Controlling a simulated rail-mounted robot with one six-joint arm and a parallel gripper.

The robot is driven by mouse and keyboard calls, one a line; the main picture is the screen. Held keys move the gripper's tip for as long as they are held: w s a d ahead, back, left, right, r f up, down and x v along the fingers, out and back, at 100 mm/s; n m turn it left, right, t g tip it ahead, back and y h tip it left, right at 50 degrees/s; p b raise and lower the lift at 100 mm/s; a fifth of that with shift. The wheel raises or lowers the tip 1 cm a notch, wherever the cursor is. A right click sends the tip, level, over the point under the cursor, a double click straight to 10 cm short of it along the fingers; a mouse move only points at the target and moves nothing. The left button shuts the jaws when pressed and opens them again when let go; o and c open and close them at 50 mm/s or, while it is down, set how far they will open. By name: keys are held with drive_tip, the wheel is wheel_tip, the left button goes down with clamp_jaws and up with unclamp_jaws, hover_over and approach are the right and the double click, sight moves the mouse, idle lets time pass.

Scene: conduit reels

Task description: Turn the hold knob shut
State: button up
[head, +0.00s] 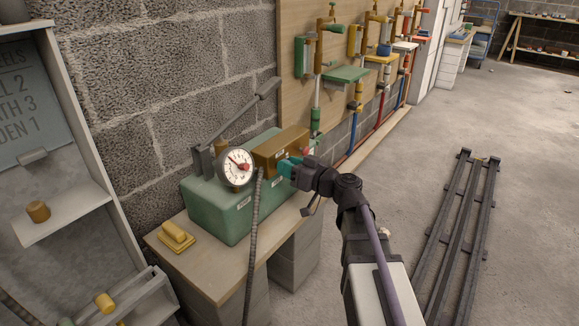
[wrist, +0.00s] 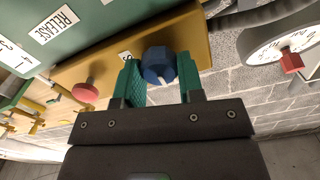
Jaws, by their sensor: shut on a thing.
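A green pump box (head: 222,207) stands on the bench with a brass-coloured block (head: 276,148) on it. In the wrist view, a blue faceted knob (wrist: 158,64) with a pale mark sits on the brass block (wrist: 105,68). The label beside it is mostly hidden, so its name cannot be read. My gripper (wrist: 158,74) has its teal fingers on either side of the blue knob and is shut on it. In the head view my gripper (head: 288,166) is at the block's right end and hides the knob.
A round gauge (head: 236,167) with a red part is on the box's front; a dark hose (head: 254,235) hangs before it. A red knob (wrist: 86,91) is near the blue one. A yellow block (head: 176,236) lies on the bench (head: 210,276). Rails (head: 462,225) lie on the floor at right.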

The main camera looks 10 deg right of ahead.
drive_tip(key=shift+m, duration=0.4)
drive_tip(key=m, duration=1.6)
drive_tip(key=shift+w+d+f+m, duration=0.1)
drive_tip(key=shift+f+m, duration=0.15)
drive_tip(key=shift+m, duration=0.45)
drive_tip(key=o, duration=0.9)
